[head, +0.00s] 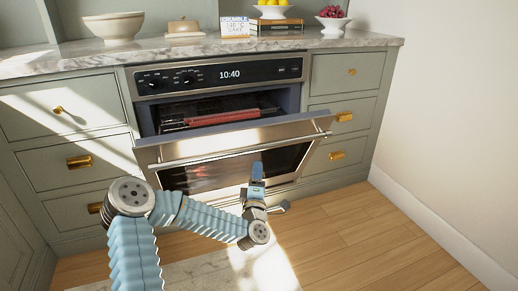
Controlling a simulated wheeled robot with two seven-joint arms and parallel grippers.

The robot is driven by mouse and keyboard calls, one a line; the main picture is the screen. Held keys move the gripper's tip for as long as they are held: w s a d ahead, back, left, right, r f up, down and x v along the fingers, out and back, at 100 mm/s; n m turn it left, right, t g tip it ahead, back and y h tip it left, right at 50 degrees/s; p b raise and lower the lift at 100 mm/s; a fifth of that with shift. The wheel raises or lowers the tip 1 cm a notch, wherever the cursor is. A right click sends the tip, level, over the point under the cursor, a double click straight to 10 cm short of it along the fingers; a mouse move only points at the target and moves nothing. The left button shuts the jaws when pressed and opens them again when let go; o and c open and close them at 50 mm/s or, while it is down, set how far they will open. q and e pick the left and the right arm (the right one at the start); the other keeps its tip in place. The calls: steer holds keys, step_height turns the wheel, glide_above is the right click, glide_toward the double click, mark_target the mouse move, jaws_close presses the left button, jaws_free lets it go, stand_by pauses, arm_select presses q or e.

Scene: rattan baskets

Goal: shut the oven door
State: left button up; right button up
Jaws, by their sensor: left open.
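The oven (216,74) is built into the counter below a control panel reading 10:40. Its door (236,138) is partly open, tilted out at the top, with a long bar handle (240,148). The dark cavity shows above the door, with a rack that has a red front edge (222,116). My left gripper (257,172) is in front of the lower door, near its right half, pointing up towards it. It holds nothing that I can see. Whether it touches the door cannot be told. My right gripper is not in view.
Green-grey drawers (72,160) with brass pulls flank the oven. The marble counter (200,47) holds a white bowl (114,27), a butter dish (184,28), a recipe sign (235,27) and fruit stands. Wooden floor (350,235) is clear at right; a pale rug lies below.

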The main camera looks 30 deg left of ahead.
mark_target(259, 150)
arm_select(q)
steer(key=x, duration=1.3)
steer(key=shift+d+f+p, duration=0.1)
steer(key=shift+d+p, duration=0.05)
steer(key=shift+p, duration=0.25)
jaws_close()
